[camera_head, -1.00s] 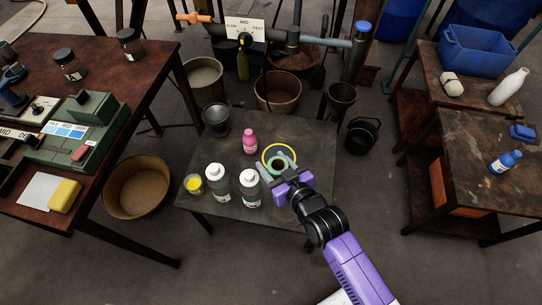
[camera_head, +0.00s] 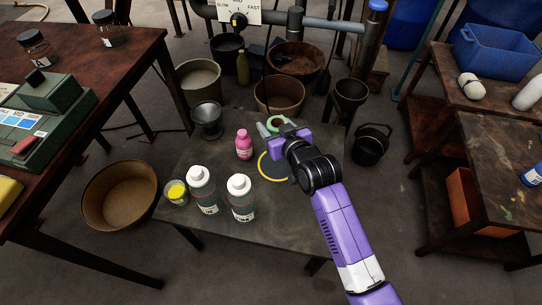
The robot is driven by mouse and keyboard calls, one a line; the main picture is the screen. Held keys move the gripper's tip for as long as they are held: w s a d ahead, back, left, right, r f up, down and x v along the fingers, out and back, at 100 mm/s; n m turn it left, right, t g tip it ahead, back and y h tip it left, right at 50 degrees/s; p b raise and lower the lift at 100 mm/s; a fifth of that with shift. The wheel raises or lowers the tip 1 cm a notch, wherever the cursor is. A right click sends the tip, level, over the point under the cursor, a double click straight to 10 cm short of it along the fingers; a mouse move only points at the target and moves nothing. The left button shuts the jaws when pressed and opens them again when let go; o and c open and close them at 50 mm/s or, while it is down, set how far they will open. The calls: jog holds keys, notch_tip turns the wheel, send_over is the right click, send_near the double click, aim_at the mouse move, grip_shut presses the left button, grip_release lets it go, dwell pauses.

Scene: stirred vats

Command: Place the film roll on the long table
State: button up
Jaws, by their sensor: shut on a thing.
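My gripper (camera_head: 277,128) is at the middle of the view, above the far part of the low dark table. It is shut on a green ring-shaped roll (camera_head: 275,120), which looks like the film roll. The roll's open centre faces up, and my gripper hides part of it. A long red-brown table (camera_head: 110,95) stands at the left, apart from my gripper.
The low table (camera_head: 185,160) holds two white-capped bottles (camera_head: 240,205), a yellow-topped jar (camera_head: 177,192), a pink bottle (camera_head: 243,145), a grey cup (camera_head: 207,118) and a yellow ring (camera_head: 264,170). Buckets stand behind it. A tan basin (camera_head: 122,195) sits between the tables.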

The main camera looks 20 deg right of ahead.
notch_tip(320, 180, down, 13)
jog(key=b, duration=0.3)
jog(key=shift+r+b, duration=0.1)
jog(key=shift+b, duration=0.2)
jog(key=shift+f, duration=0.2)
jog(key=o, duration=1.6)
